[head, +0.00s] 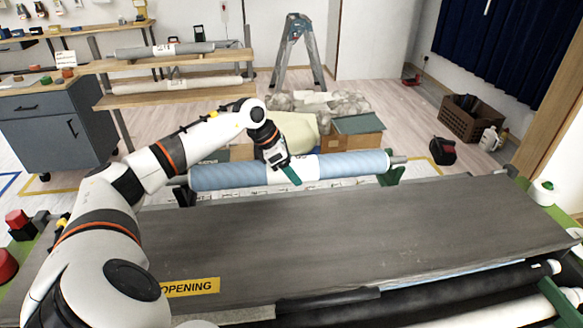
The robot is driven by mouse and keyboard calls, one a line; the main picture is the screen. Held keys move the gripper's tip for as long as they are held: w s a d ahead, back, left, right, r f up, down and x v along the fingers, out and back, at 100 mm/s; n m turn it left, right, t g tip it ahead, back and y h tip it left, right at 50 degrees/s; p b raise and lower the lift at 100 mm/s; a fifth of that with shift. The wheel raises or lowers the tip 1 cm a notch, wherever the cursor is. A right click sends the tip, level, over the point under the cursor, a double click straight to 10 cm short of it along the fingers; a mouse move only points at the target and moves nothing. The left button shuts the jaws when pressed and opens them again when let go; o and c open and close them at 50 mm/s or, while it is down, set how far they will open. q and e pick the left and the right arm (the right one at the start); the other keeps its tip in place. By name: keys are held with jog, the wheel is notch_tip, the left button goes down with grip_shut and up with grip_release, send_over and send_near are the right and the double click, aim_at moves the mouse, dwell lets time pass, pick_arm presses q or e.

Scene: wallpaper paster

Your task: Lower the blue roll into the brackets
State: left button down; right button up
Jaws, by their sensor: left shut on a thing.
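The blue roll (355,165) lies across the far side of the machine, nearly level, its right end slightly higher in the picture. A white band wraps its middle. My left gripper (283,168) is shut on the roll left of its middle, by the white band. The green right bracket (394,174) shows just under the roll's right end, where a grey core sticks out. A dark left bracket (185,196) shows near the roll's left end. I cannot tell whether the roll's ends touch the brackets. My right gripper is not in view.
The grey machine table (400,225) fills the foreground, its top clear. Dark rollers (440,302) run along its near edge. Behind the roll are boxes (357,140) and a covered heap; a stepladder (298,50) stands further back. A shelf with rolls (170,68) is at left.

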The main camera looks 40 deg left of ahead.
pick_arm(q)
jog(key=shift+f+b, duration=1)
jog(key=shift+f, duration=0.25)
jog(key=shift+c, duration=1.9)
grip_release()
jog(key=shift+o, duration=0.5)
jog(key=shift+s+f, duration=0.1)
jog(key=shift+f, duration=0.15)
jog(key=b+v, duration=0.1)
jog(key=v, duration=1.1)
jog(key=shift+r, duration=0.25)
